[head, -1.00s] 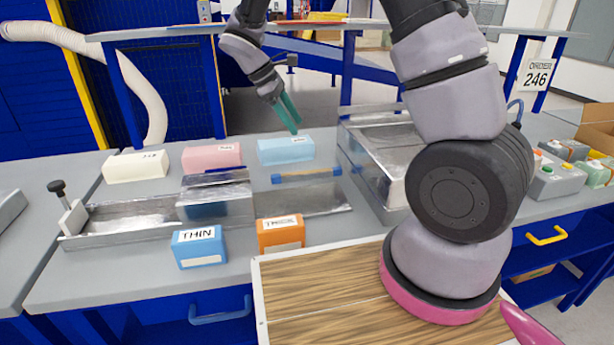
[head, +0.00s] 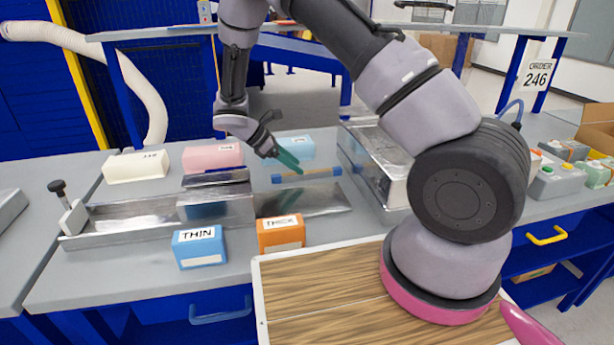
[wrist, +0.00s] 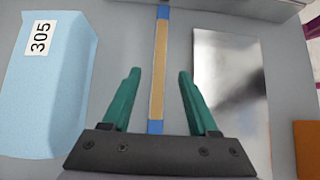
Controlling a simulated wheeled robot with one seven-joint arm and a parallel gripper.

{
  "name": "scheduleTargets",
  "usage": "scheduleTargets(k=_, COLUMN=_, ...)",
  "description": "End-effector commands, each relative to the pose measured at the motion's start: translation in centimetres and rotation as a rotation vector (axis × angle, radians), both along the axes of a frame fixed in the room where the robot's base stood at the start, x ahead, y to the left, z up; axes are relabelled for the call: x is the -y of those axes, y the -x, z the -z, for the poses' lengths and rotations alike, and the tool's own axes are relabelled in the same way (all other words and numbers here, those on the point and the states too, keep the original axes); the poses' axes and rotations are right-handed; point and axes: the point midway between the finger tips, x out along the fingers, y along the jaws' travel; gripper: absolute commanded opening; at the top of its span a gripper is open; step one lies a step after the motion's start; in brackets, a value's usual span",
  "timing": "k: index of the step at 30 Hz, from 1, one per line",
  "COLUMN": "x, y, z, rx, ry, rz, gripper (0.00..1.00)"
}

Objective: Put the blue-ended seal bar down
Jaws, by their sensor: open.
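The blue-ended seal bar (head: 310,174) is a thin tan strip with blue ends. It lies flat on the grey bench. It also shows in the wrist view (wrist: 160,50), running lengthwise between the two green fingers. My gripper (head: 291,162) is open and empty, with its fingers pointing at the left part of the bar. In the wrist view my gripper (wrist: 159,72) has one finger on each side of the bar, with clear gaps. I cannot tell how far the fingertips are above the bench.
A light blue foam block (wrist: 48,85) marked 305 lies left of the bar in the wrist view, and a shiny metal plate (wrist: 230,85) lies right. An orange THICK box (head: 281,235) and a blue THIN box (head: 200,247) stand nearer. A metal box (head: 375,165) stands right.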

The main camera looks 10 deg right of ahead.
Motion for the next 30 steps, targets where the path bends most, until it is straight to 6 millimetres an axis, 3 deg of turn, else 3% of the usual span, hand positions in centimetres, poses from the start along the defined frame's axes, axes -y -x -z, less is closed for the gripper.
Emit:
scheduleTargets(k=7, x=2.8, y=-0.1, z=2.5, rx=-0.001, ry=0.003, rz=0.003, gripper=0.6)
scheduleTargets(k=17, x=3.3, y=-0.1, z=3.1, rx=0.001, ry=0.001, rz=0.001, gripper=0.6)
scheduleTargets(k=21, x=3.2, y=-0.1, z=3.1, rx=0.0, ry=0.0, rz=0.001, gripper=0.06)
scheduleTargets(k=22, x=3.2, y=-0.1, z=3.1, rx=0.0, ry=0.0, rz=0.001, gripper=0.0)
scheduleTargets(k=30, x=3.2, y=-0.1, z=3.0, rx=0.001, ry=0.0, rz=0.001, gripper=0.0)
